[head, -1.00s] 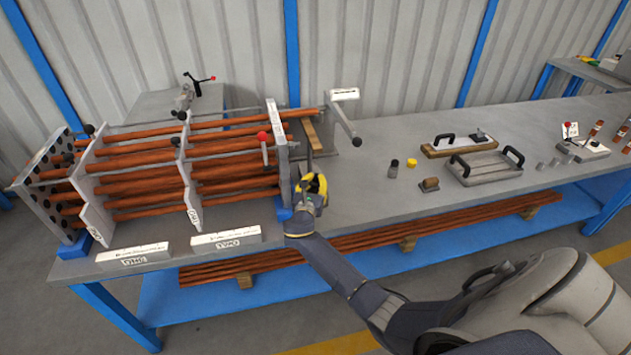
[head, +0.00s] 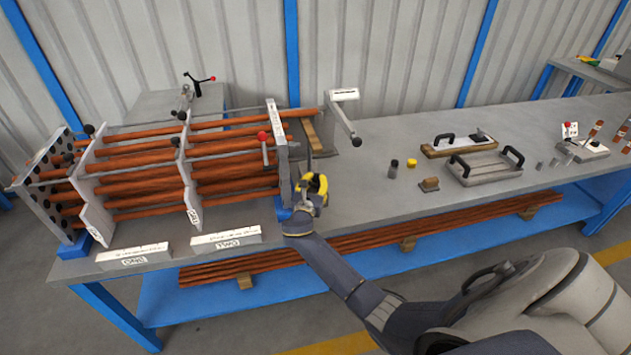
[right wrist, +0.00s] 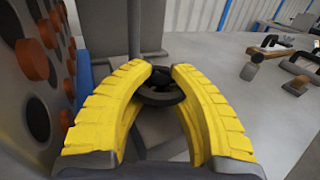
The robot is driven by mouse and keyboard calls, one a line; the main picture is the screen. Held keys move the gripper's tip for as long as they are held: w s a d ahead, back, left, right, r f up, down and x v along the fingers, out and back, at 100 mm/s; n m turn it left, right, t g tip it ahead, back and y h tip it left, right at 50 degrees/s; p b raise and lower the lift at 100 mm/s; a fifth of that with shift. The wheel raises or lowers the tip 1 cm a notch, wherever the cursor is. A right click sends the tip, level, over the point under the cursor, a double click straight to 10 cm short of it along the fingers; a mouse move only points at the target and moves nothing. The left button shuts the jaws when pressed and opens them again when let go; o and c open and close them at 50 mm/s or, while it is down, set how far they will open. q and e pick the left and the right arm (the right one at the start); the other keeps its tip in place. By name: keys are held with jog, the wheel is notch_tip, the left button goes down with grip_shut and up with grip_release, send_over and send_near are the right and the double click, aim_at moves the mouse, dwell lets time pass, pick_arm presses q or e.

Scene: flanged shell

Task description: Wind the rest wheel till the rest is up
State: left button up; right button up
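The rest wheel (right wrist: 160,90) is a small dark ring in the right wrist view. It lies between the yellow fingers of my right gripper (right wrist: 161,72), which close in on its two sides; their tips stay a little apart. In the head view my right gripper (head: 313,188) is low at the right end plate of the tube bundle, and it hides the wheel there. A thin grey upright post (right wrist: 134,30) rises just beyond the wheel. How high the rest stands is hard to tell. My left gripper is not in view.
The end plate (head: 283,165) and red-brown tubes (head: 235,172) stand close left of my right gripper. A crank arm (head: 345,125) juts out behind it. A tray (head: 487,170), a yellow cap (head: 411,162) and small blocks lie right. The bench (head: 350,205) is clear between.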

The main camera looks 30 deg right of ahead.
aim_at(315, 178)
jog(key=shift+o, duration=1.1)
jog(key=shift+w+d+r, duration=0.1)
jog(key=shift+d+r, duration=0.15)
jog(key=shift+r, duration=0.35)
jog(key=o, duration=0.6)
jog(key=shift+a+f, duration=0.2)
jog(key=shift+a, duration=0.05)
notch_tip(315, 178, up, 10)
